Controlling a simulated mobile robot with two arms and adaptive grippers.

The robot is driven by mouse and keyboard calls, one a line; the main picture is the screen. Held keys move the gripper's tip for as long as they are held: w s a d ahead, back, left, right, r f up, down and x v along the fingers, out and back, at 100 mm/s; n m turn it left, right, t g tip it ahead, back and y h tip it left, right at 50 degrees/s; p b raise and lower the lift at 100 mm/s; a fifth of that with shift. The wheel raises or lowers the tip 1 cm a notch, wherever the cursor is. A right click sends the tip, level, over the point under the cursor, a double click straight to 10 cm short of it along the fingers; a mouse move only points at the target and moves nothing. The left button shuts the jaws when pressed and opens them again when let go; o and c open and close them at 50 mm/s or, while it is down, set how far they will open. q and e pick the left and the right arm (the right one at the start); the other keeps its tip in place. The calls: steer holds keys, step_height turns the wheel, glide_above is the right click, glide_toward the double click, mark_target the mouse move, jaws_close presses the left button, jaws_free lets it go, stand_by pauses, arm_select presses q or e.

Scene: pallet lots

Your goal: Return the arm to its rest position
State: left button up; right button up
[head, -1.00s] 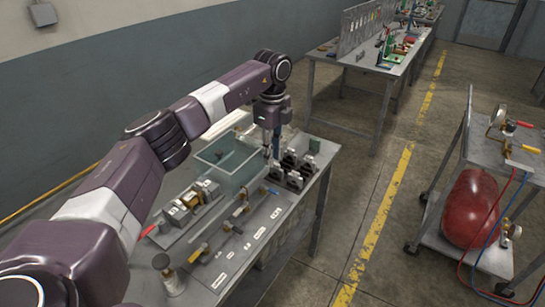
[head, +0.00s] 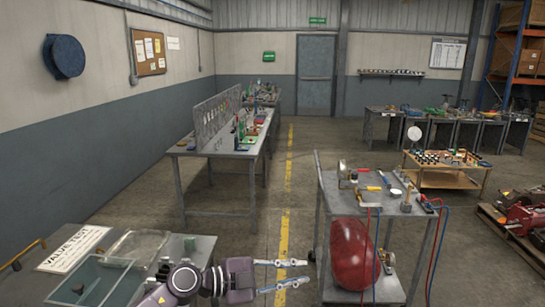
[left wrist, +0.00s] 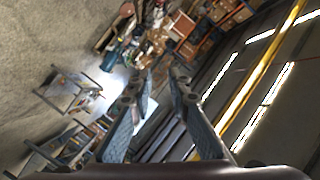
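My left arm (head: 183,280) is low at the bottom of the head view, folded close to me. Its gripper (head: 294,273) points to the right there, with two fingers spread apart and nothing between them. In the left wrist view the fingers of the left gripper (left wrist: 158,76) are also apart and empty, with the room seen tilted behind them. My right gripper is in neither view.
A workbench (head: 198,250) with a clear bin (head: 72,278) stands at lower left, partly behind my arm. A cart (head: 325,200) with a red tank (head: 354,254) stands to the right of the gripper. Yellow-lined floor (head: 283,225) lies open between them.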

arm_select(q)
step_height(320, 180, up, 6)
steer(key=n+t+h, duration=0.1)
steer(key=n+t, duration=0.4)
steer(key=t, duration=0.1)
steer(key=a+n+t+y, duration=0.5)
steer(key=a+n+t, duration=0.2)
steer(key=a, duration=0.1)
steer(key=s+a+f+n+g+y, duration=0.2)
steer(key=s+a+f+n+y, duration=0.2)
steer(key=a+f+n+y, duration=0.25)
steer(key=s+a+f+n+g+y, duration=0.25)
steer(key=s+a+f+y, duration=0.2)
steer(key=a+f, duration=0.4)
steer(key=s+a+f+g, duration=0.1)
steer(key=s+f+g, duration=0.5)
steer(key=s, duration=0.8)
steer(key=s+a+f+g, duration=0.2)
steer(key=s+f+g, duration=0.4)
steer(key=s, duration=0.7)
step_height(320, 180, down, 28)
steer(key=s, duration=0.2)
steer(key=s+a+f, duration=0.3)
steer(key=s+f, duration=1.3)
steer(key=s, duration=0.1)
steer(key=shift+f+g+b, duration=0.4)
steer(key=shift+g+b, duration=0.05)
